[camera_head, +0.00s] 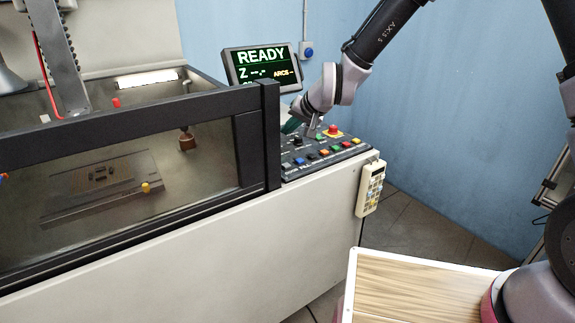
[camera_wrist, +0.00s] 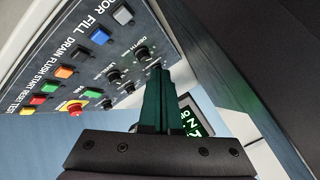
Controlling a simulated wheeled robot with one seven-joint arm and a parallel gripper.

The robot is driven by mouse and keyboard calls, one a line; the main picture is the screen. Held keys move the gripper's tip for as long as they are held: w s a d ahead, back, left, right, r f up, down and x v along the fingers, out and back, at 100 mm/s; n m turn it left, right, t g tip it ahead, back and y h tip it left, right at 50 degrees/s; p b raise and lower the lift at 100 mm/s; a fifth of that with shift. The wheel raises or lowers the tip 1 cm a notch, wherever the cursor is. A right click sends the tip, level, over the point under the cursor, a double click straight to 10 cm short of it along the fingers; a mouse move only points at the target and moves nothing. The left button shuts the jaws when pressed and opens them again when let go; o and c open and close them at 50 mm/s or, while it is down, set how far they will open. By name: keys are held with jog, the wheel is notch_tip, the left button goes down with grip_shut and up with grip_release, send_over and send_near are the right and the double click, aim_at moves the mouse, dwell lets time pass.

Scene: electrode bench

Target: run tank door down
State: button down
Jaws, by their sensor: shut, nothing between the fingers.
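The tank door is the clear front pane in a black frame (camera_head: 190,112), standing across the front of the tank; the tank interior shows through it. The control panel (camera_head: 352,149) is to its right. In the wrist view, the panel (camera_wrist: 75,30) has a row of coloured buttons: a light grey button (camera_wrist: 123,16) beside lettering ending "OOR", a blue button (camera_wrist: 100,37) near "FILL", and an orange button (camera_wrist: 64,72). My gripper (camera_wrist: 157,72) is shut and empty, its dark fingers beside the knobs (camera_wrist: 141,53). In the head view my gripper (camera_head: 291,126) is over the panel's back, partly hidden; contact is unclear.
A red emergency stop on yellow (camera_head: 333,130) sits on the panel near my wrist. The monitor (camera_head: 262,68) reads READY close behind my gripper. A pendant (camera_head: 370,188) hangs on the cabinet's right side. A wood-topped surface (camera_head: 420,292) is at front right.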

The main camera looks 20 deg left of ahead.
aim_at(286, 166)
jog(key=shift+f, duration=4.3)
jog(key=shift+f, duration=0.1)
jog(key=shift+f, duration=0.3)
